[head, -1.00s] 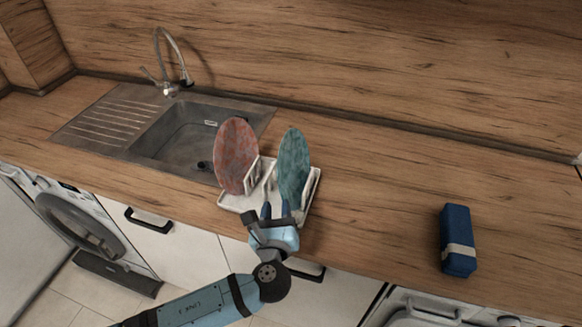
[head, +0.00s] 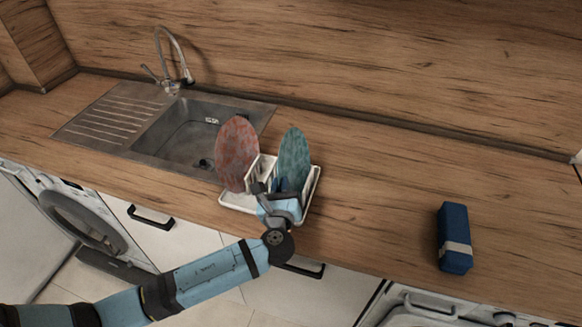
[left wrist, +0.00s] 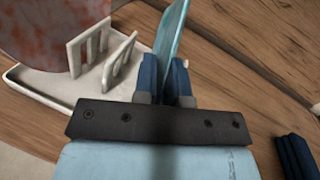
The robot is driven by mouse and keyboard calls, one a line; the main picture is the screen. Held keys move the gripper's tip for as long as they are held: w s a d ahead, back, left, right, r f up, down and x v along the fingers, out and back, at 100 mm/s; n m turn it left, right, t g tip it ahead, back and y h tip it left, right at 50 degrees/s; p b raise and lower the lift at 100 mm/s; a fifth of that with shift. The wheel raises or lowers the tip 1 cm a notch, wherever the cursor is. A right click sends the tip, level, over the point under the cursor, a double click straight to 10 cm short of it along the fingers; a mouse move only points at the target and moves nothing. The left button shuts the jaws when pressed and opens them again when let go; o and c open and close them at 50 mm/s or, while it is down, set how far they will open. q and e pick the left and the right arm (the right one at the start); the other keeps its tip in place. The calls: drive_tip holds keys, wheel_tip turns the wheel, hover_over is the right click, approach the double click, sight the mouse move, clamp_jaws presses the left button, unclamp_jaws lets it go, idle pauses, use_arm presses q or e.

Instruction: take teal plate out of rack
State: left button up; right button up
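The teal plate (head: 293,158) stands upright on edge in the right part of the white rack (head: 230,202) on the counter. My left gripper (head: 276,192) is at the plate's near lower edge. In the left wrist view its two blue fingers (left wrist: 165,80) are close together, one on each side of the teal plate (left wrist: 171,35), and look shut on it. The plate's lower part is partly hidden by the gripper. The rack's slotted dividers also show in the left wrist view (left wrist: 118,62). My right gripper is not in view.
A reddish plate (head: 237,153) stands upright in the rack's left part. A sink (head: 182,137) with a tap lies behind and left. A dark blue box with a pale band (head: 453,232) lies far right. The counter between rack and box is clear.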

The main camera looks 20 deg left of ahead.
use_arm(q)
clamp_jaws()
drive_tip(key=shift+r, duration=0.1)
